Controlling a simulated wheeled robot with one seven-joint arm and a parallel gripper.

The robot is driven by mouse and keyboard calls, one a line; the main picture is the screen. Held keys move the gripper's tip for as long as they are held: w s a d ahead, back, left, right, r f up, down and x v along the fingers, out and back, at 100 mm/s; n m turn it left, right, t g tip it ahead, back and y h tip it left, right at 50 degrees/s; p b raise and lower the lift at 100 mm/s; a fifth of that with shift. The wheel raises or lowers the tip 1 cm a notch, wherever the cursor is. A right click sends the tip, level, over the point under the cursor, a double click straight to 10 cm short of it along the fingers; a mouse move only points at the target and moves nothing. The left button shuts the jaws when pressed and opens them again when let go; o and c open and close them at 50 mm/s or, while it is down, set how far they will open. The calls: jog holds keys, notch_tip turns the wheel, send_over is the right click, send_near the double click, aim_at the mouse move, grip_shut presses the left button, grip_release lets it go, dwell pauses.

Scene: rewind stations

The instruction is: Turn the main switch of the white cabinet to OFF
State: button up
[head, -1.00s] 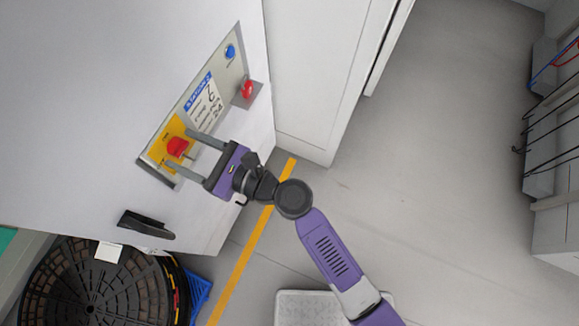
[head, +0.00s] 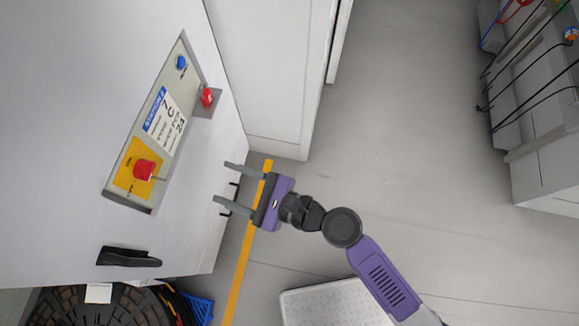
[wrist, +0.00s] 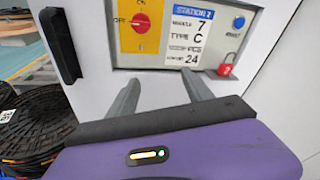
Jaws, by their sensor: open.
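The main switch is a red knob (head: 144,170) on a yellow plate (head: 126,184) at the lower end of the control panel on the white cabinet (head: 60,120). The knob also shows near the top of the wrist view (wrist: 141,20), with OFF lettering to its left. I cannot tell for sure which mark the knob points at. My gripper (head: 222,182) is open and empty, to the right of the panel and apart from the knob. In the wrist view its two fingers (wrist: 162,88) point toward the panel below the knob, with nothing between them.
A red padlock-like part (head: 207,97) and a blue button (head: 181,62) are on the panel's far end, past a label (head: 165,123). A black handle (head: 128,257) sticks out near the front. A black reel (head: 75,308) stands below. Open floor (head: 410,130) lies to the right.

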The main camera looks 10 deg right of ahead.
jog(key=s+d+f+n+t+h, duration=0.1)
jog(key=s+d+f+n+h, duration=0.1)
jog(key=d, duration=0.5)
jog(key=s+d+f+n+t+h+b, duration=0.1)
jog(key=s+d+f+n+t+h, duration=0.1)
jog(key=d, duration=0.5)
jog(key=shift+s+d+f+n+h, duration=0.25)
jog(key=shift+d+f+n+h, duration=0.15)
jog(key=shift+f+n+h, duration=0.5)
jog(key=shift+r, duration=0.15)
